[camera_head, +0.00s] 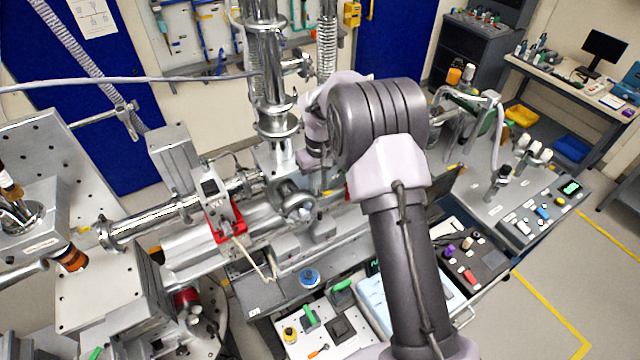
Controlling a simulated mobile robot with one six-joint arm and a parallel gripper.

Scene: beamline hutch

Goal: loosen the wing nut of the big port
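My arm comes up from the bottom and bends over the beamline, with its wrist in front of the vertical steel pipe (268,75). The end of my arm, where my gripper is, points down beside the pipe's lower end; its fingers cannot be made out. A round steel port (297,205) with a flange faces forward on the chamber, just below my wrist. I cannot tell for sure that it is the big port. No wing nut can be made out at this size. I cannot tell whether my gripper touches anything.
A horizontal beam pipe (150,222) runs left from the chamber, with a red-framed device (215,205) on it. A tray of tools (318,330) lies below in front. A bench with control boxes (535,215) stands to the right.

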